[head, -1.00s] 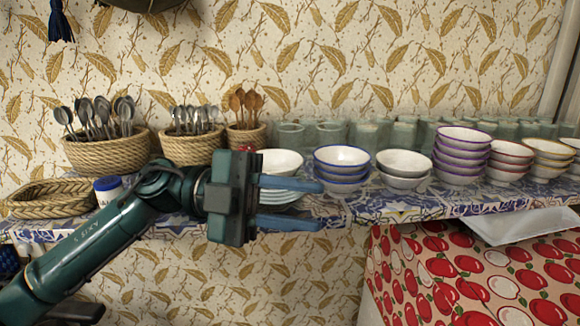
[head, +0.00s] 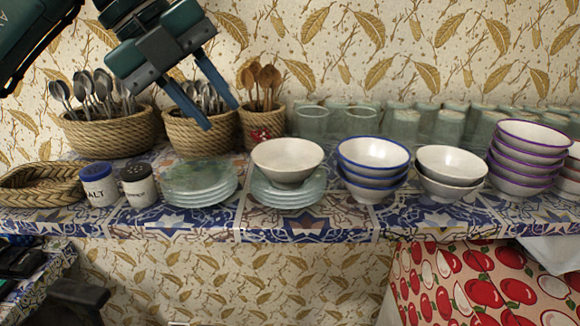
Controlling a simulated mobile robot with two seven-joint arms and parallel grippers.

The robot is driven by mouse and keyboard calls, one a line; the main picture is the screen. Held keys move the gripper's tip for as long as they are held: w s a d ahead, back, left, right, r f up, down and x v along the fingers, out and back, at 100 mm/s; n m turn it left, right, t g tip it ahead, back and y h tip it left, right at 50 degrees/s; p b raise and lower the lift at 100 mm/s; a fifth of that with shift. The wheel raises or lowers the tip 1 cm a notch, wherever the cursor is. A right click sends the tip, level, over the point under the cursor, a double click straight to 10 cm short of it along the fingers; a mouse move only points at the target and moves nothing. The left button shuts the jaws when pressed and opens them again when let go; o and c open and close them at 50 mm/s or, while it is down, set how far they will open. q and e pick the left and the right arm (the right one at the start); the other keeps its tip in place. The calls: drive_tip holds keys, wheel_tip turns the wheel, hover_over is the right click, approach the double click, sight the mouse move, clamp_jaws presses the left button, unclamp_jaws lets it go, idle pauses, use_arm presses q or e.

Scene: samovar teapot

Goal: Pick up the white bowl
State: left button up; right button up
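A white bowl (head: 287,161) sits upright on a stack of pale glass plates (head: 289,194) near the middle of the shelf. White bowls with a thin dark rim (head: 450,166) are stacked further right, and white bowls with blue rims (head: 373,168) stand between. My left gripper (head: 222,115) is open and empty, its two fingers pointing down and right. It is up and to the left of the bowl on the plates, in front of the middle spoon basket. My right gripper is not in view.
Wicker baskets of spoons (head: 108,132) stand at the back left, with a wooden-spoon basket (head: 262,122) nearer the middle. Salt (head: 97,186) and pepper shakers (head: 138,187), another plate stack (head: 198,181), glasses (head: 311,122) and purple-rimmed bowls (head: 524,160) crowd the tiled shelf.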

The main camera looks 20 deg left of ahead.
sight(254, 157)
use_arm(q)
drive_tip(key=p+x, duration=0.1)
drive_tip(key=x, duration=0.8)
drive_tip(key=shift+w+f, duration=0.15)
drive_tip(key=shift+w, duration=0.1)
drive_tip(key=shift+a, duration=0.1)
clamp_jaws()
